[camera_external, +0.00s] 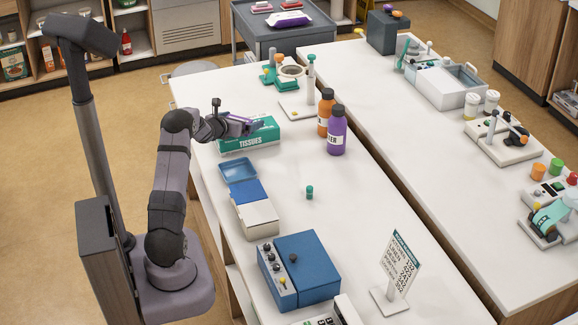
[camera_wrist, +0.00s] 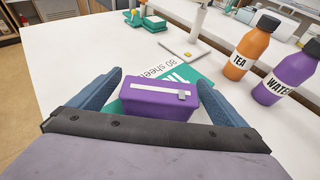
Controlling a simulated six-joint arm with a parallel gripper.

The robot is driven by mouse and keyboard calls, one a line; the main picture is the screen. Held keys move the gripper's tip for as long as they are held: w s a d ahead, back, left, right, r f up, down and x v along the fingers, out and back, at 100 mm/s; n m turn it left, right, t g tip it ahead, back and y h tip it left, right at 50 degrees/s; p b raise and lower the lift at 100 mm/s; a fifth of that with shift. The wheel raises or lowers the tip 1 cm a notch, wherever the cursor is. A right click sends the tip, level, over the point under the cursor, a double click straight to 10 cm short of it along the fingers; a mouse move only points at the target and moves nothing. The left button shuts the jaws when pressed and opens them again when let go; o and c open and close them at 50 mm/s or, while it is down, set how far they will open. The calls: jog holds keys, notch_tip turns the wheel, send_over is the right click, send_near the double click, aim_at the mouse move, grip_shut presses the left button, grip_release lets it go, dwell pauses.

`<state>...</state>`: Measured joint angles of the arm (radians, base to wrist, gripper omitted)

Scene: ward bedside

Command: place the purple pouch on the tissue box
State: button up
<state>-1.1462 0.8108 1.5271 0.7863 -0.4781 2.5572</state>
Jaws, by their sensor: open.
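The purple pouch (camera_wrist: 158,104) has a white strip with a small grey tab. In the wrist view it lies between my fingers, over the green and white top of the tissue box (camera_wrist: 197,90), and appears to rest on it. My gripper (camera_wrist: 159,82) is open, with one blue finger on each side of the pouch and small gaps visible. In the external view the tissue box (camera_external: 250,143) stands on the near table's left side, with my gripper (camera_external: 250,124) low over its top. There the pouch is mostly hidden by the gripper.
An orange TEA bottle (camera_external: 325,112) and a purple WATER bottle (camera_external: 337,133) stand right of the box. A blue tray (camera_external: 238,169) lies in front of it. A small stand (camera_external: 297,108) is behind. The table's middle is mostly clear around a small green item (camera_external: 309,192).

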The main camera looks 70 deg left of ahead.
jog(key=b+v, duration=0.2)
jog(key=v, duration=0.8)
jog(key=shift+s+d, duration=0.15)
jog(key=shift+s, duration=0.05)
jog(key=shift+w+r, duration=0.1)
jog(key=shift+r, duration=0.05)
jog(key=w+d+r+n+g+h+p, duration=0.3)
jog(key=d+n+p, duration=0.4)
jog(key=d, duration=0.7)
jog(key=w+d+r+n+g+h+p, duration=0.15)
jog(key=w+d+r+n+p, duration=0.45)
jog(key=d, duration=0.7)
jog(key=s+d+r+n+g+h+p, duration=0.25)
jog(key=s+d+n+p, duration=0.45)
jog(key=d, duration=0.6)
jog(key=s+d+r+n+g+h+p, duration=0.25)
jog(key=s+d+n+p, duration=0.35)
jog(key=s+d, duration=0.6)
notch_tip(320, 180, down, 6)
jog(key=w+d+n+b, duration=0.1)
jog(key=w+b, duration=0.1)
jog(key=b, duration=0.3)
jog(key=shift+w+d+r+b, duration=0.2)
jog(key=shift+w+b, duration=0.05)
jog(key=shift+b, duration=0.1)
